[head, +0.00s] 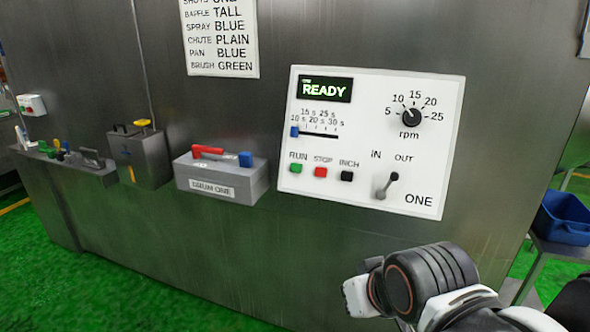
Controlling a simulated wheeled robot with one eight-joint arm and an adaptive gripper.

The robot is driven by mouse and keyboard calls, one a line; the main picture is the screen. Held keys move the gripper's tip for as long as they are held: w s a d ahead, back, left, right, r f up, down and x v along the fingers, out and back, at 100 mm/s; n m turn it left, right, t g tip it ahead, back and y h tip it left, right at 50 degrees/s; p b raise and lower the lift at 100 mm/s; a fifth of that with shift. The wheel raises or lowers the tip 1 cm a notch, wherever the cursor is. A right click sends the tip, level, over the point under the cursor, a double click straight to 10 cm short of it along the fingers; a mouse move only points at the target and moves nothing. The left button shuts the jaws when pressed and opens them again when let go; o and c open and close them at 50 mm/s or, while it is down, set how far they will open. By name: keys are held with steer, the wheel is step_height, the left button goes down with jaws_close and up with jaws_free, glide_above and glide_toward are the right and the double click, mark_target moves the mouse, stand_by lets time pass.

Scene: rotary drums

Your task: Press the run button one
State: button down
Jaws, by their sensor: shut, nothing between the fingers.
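The green RUN button (295,170) sits at the lower left of the white control panel marked ONE (370,190). It is in plain sight and nothing touches it. The red STOP button (320,172) and the black INCH button (347,176) are in a row to its right. The display (324,90) above reads READY. Part of my arm shows at the lower right, below the panel and apart from it. I cannot make out my gripper's fingers in this view.
The IN/OUT lever (387,185), rpm knob (411,118) and blue slider (295,132) are on the same panel. A grey box labelled DRUM ONE (219,192) juts from the wall to its left. A blue bin (563,219) stands at right. Space before the buttons is clear.

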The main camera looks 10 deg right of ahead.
mark_target(297, 168)
stand_by(0.4)
steer(key=w+a+r+m+t+y, duration=0.1)
steer(key=w+a+r+t+y, duration=0.15)
steer(key=w, duration=0.45)
steer(key=w+a+r+m+t+y, duration=0.1)
steer(key=w+a+r+m, duration=0.2)
steer(key=w, duration=0.4)
steer(key=w+a+r+t+y, duration=0.2)
steer(key=w+a+r, duration=0.15)
steer(key=w, duration=0.45)
steer(key=w+d+f+m+t+h, duration=0.2)
steer(key=w+m+t, duration=0.3)
steer(key=w, duration=0.8)
steer(key=shift+d+m+h+p, duration=0.2)
steer(key=shift+m+h+p, duration=0.2)
steer(key=shift+m, duration=1.4)
steer(key=shift+w, duration=0.15)
steer(key=shift+w+d+f+b, duration=0.45)
steer(key=shift+w+d, duration=0.3)
steer(key=shift+w, duration=0.35)
steer(key=shift+w+d+f+b, duration=0.3)
steer(key=shift+w+d+f, duration=0.2)
steer(key=shift+w+d, duration=0.45)
steer(key=shift+w+d+f+b, duration=0.4)
steer(key=shift+w+d+f, duration=0.15)
steer(key=shift+w, duration=0.7)
steer(key=shift+w+d, duration=0.15)
